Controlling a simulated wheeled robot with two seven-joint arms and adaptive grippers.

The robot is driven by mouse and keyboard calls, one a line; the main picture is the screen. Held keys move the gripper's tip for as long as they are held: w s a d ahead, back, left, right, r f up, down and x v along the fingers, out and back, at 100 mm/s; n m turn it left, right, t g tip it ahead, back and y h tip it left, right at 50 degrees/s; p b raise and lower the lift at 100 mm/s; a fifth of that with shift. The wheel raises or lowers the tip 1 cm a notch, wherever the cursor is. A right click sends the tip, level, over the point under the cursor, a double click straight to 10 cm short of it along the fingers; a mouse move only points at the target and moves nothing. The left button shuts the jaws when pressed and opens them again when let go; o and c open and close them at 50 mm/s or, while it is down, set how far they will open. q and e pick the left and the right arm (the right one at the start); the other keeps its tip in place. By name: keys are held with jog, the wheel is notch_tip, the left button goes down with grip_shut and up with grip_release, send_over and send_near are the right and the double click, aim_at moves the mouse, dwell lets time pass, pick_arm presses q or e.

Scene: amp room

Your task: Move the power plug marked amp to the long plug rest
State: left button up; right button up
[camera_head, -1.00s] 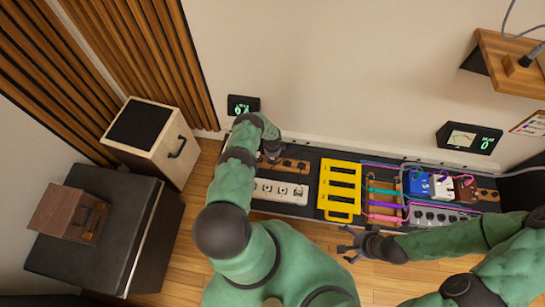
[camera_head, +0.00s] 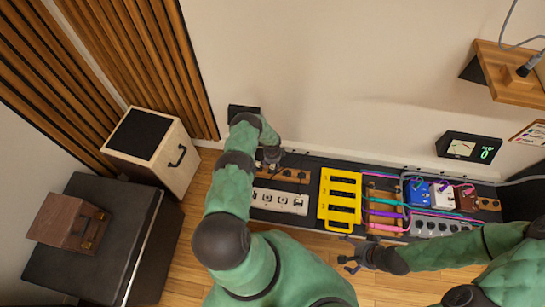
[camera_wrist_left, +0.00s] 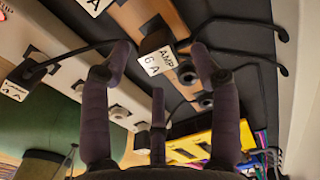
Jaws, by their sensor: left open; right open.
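The plug marked AMP (camera_wrist_left: 158,52) is a dark block with a white label in the left wrist view. It is at the wooden plug rest (camera_wrist_left: 190,80), whose strip has round holes; I cannot tell whether it is fully seated. My left gripper (camera_wrist_left: 162,65) is open, with its fingers spread around the plug and apart from it. In the head view my left gripper (camera_head: 271,160) is over the left end of the wooden rest (camera_head: 292,173) and hides the plug. My right gripper (camera_head: 349,257) is open and empty, in front of the yellow rack.
A white power strip (camera_head: 280,201) lies in front of the rest. Another labelled plug (camera_wrist_left: 28,70) with a cable shows at left in the wrist view. The yellow rack (camera_head: 326,204) and coloured pedals (camera_head: 418,192) are further right. A wooden speaker box (camera_head: 180,147) stands left.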

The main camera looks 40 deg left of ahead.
pick_arm(q)
notch_tip(320, 180, up, 9)
dwell(0.5)
dwell(0.7)
